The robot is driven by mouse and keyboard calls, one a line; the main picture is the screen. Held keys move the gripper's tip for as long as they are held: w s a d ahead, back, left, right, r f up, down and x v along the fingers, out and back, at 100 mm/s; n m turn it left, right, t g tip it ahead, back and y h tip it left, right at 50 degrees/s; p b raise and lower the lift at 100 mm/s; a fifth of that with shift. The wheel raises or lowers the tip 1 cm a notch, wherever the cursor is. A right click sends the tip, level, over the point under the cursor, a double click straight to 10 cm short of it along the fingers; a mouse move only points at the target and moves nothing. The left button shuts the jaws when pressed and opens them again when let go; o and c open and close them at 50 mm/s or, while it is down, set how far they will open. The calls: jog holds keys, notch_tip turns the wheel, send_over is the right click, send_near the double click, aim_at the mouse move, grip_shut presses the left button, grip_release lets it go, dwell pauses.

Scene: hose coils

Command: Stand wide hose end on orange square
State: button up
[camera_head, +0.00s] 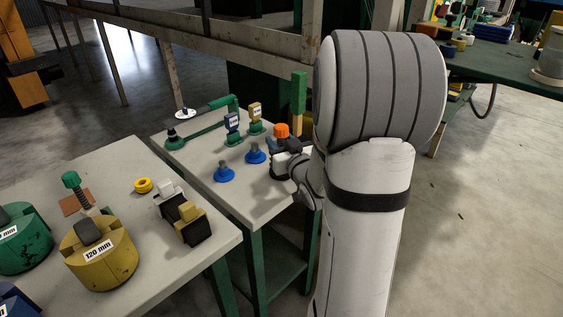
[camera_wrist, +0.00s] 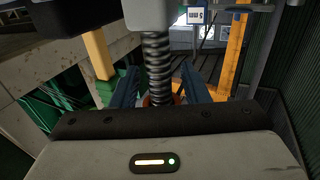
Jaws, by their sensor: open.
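A flat orange-brown square (camera_head: 76,204) lies on the near table; a green-capped piece with a dark ribbed stem (camera_head: 73,188) stands at it, partly overlapping it in view. In the wrist view a grey ribbed hose (camera_wrist: 157,65) hangs below a pale grey block (camera_wrist: 150,12), with an orange part (camera_wrist: 158,100) at its lower end. My gripper (camera_wrist: 160,88) is open, its two blue fingers on either side of the hose; contact cannot be told. In the head view my gripper is mostly hidden by my arm, beside an orange-topped piece (camera_head: 282,130) on the far table. Which end is wide is unclear.
On the far table (camera_head: 190,160) stand two blue pegs (camera_head: 224,172), green-based tagged pieces (camera_head: 233,128) and a green bar. The near table holds a yellow 120 mm drum (camera_head: 98,254), a green drum (camera_head: 22,238), a yellow ring (camera_head: 144,185) and black-yellow blocks (camera_head: 187,220).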

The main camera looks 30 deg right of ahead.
jog(key=shift+c, duration=0.4)
grip_shut()
dwell(0.9)
